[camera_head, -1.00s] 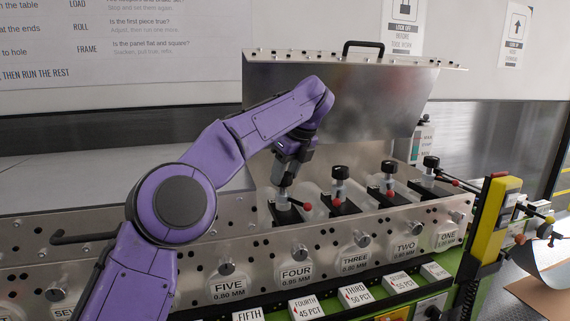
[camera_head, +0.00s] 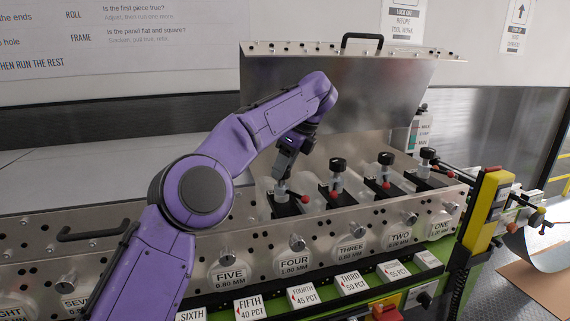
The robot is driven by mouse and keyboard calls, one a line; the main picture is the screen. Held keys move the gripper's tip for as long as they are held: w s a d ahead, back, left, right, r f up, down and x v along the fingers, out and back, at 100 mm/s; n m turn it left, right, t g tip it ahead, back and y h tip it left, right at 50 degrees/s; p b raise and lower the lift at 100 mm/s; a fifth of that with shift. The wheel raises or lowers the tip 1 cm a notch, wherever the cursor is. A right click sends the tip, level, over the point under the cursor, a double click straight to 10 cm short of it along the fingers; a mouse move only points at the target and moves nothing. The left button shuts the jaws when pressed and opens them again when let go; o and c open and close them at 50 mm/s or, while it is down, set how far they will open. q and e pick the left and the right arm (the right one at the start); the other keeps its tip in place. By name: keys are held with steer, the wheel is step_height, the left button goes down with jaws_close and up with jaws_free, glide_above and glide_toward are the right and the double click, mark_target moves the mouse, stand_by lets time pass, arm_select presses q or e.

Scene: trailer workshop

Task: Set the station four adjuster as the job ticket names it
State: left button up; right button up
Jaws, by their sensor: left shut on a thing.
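My left gripper (camera_head: 282,180) reaches down from above and is shut on the knob of the station four adjuster (camera_head: 280,197), on a black mount with a red-tipped lever to its right. My fingers hide most of the knob. Below it, on the metal front, is the FOUR plate (camera_head: 294,264), whose small figure appears to read 1.00 MM. I see no job ticket that I can recognise. My right gripper is not in view.
Three similar black-knobbed adjusters (camera_head: 337,165) stand in a row to the right. A raised metal cover (camera_head: 375,95) is behind them. Percentage cards (camera_head: 303,296) line the lower front. A yellow post (camera_head: 486,215) stands at the right.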

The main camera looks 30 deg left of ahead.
arm_select(q)
steer(key=shift+a+r, duration=0.1)
steer(key=shift+a, duration=0.05)
steer(key=o, duration=0.8)
steer(key=shift+o, duration=1.3)
steer(key=shift+a, duration=0.1)
steer(key=p+v, duration=0.7)
steer(key=v, duration=0.3)
steer(key=shift+r, duration=0.15)
steer(key=shift+w, duration=0.1)
steer(key=shift+a, duration=0.1)
